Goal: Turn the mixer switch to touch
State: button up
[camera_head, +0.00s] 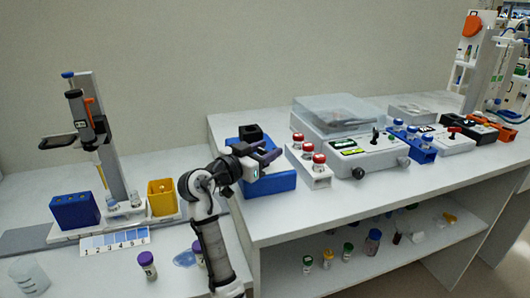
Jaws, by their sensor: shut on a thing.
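The mixer (272,185) is a blue box with a black cup-shaped top (251,132), at the left end of the raised bench. My gripper (268,157) is at the mixer, in front of its upper part, reaching in from the lower left. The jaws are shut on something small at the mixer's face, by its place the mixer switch. The switch itself is hidden behind the jaws, so its setting cannot be read.
A white rack with red-capped vials (318,178) stands close right of the mixer. Behind it is a white instrument with a clear lid (338,112). On the lower bench at left are a stand (103,130), a blue block (75,211) and a yellow container (162,198).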

jog(key=o, duration=1)
jog(key=b+v, duration=0.2)
jog(key=v, duration=1.2)
jog(key=shift+d, duration=0.1)
